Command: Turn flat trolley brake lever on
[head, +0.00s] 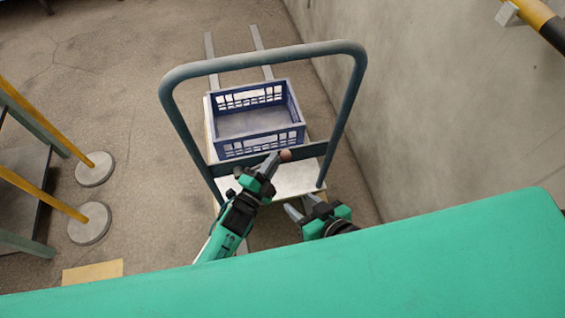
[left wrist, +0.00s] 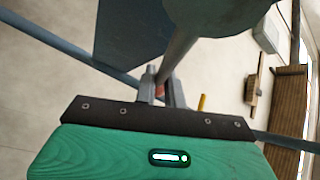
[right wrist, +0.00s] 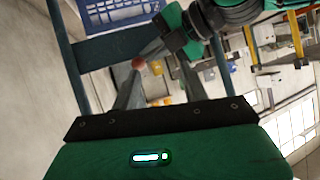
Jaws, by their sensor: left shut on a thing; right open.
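The flat trolley (head: 313,178) stands ahead with its grey push handle (head: 262,59) upright. The brake lever's round reddish-brown knob (head: 285,155) shows at the handle's lower crossbar. My left gripper (head: 273,162) is shut on the lever close to the knob. In the left wrist view a grey rod (left wrist: 178,52) runs down to the fingers, with a bit of red between them. My right gripper (head: 302,205) is open and empty, lower and to the right. The knob also shows in the right wrist view (right wrist: 138,62), by the right gripper's fingers (right wrist: 160,88). The lever's tilt is hidden.
A blue crate (head: 262,143) sits on the trolley behind the crossbar. A concrete wall (head: 440,100) rises close on the right. Yellow posts with round bases (head: 90,224) stand at the left. The floor (head: 150,130) between posts and trolley is clear.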

